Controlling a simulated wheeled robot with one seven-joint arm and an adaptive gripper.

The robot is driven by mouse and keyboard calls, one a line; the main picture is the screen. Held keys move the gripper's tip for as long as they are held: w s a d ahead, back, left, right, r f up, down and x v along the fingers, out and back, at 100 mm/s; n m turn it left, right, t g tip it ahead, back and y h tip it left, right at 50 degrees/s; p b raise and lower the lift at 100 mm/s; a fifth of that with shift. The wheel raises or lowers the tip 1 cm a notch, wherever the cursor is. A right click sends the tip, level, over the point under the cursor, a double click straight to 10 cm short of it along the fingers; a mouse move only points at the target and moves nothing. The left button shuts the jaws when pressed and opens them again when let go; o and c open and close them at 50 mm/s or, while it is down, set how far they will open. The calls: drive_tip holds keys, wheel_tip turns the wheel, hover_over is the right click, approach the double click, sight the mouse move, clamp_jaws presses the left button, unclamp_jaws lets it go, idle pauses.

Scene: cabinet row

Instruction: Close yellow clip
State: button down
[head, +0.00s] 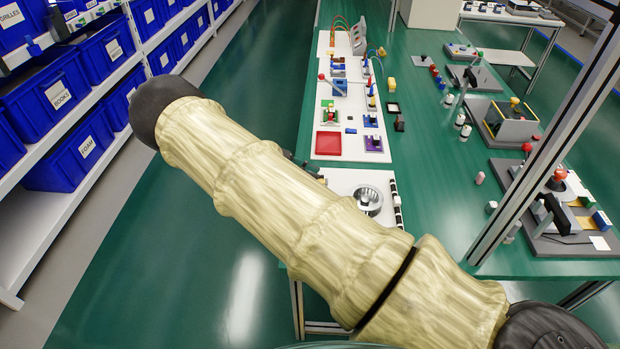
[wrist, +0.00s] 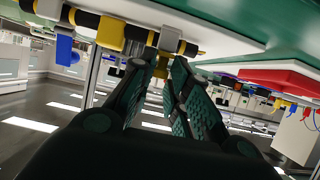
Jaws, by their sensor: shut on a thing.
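In the wrist view my gripper (wrist: 159,70) has its two dark green fingers closed around a small yellow clip part (wrist: 162,67) just below a dark rod (wrist: 88,20). The fingertips hide some of the clip, so I cannot tell how far its jaws are apart. Another yellow clip (wrist: 109,32) sits on the same rod to the left. In the head view my arm covers most of the gripper and the yellow clip cannot be made out.
A blue clip (wrist: 65,48) hangs farther left on the rod. A red tray (head: 328,143) lies on the white board, and a metal bowl (head: 368,200) stands nearer. Shelves with blue bins (head: 72,150) line the left. The green floor between is clear.

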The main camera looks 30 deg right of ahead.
drive_tip(key=c, duration=1.4)
unclamp_jaws()
drive_tip(key=shift+f, duration=0.1)
drive_tip(key=v, duration=1.2)
drive_tip(key=shift+a, duration=0.15)
